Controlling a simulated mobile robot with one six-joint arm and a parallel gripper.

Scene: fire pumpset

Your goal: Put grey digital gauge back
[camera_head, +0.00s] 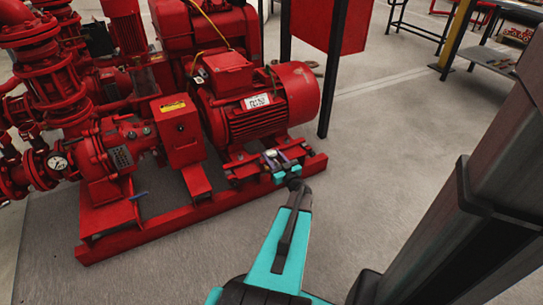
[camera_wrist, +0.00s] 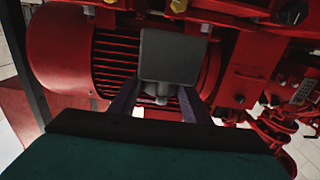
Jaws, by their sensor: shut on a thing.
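The grey digital gauge (camera_wrist: 172,54) shows in the wrist view as a flat, dark grey square with a short stem below it. My gripper (camera_wrist: 158,94) is shut on it, one finger on each side of the stem. Its display face cannot be made out. In the head view my gripper (camera_head: 279,163) is in front of the red motor (camera_head: 259,101), above the near end of the red base frame (camera_head: 150,225). The gauge is too small there to tell apart clearly from the fingers. Where the gauge belongs cannot be told.
Red pump pipework with a round white dial gauge (camera_head: 59,163) stands at the left. A red panel (camera_head: 332,25) on dark posts is behind the motor. A shelf table (camera_head: 495,62) stands at the far right.

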